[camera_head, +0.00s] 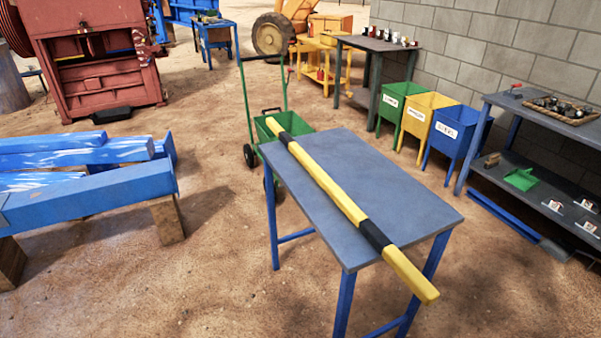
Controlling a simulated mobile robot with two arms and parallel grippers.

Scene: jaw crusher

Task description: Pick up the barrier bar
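The barrier bar (333,189) is a long yellow bar with black bands. It lies diagonally on a grey-topped table (400,195) with blue legs, in the middle of the head view. Its near end sticks out past the table's front right edge, and its far end reaches past the back left edge. Nothing is holding it. Neither of my grippers shows in the head view.
A green cart (264,129) stands just behind the table. Blue beams (90,200) on wooden blocks lie to the left. Green, yellow and blue bins (428,121) and a grey shelf (540,118) line the right wall. Sandy ground in front is clear.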

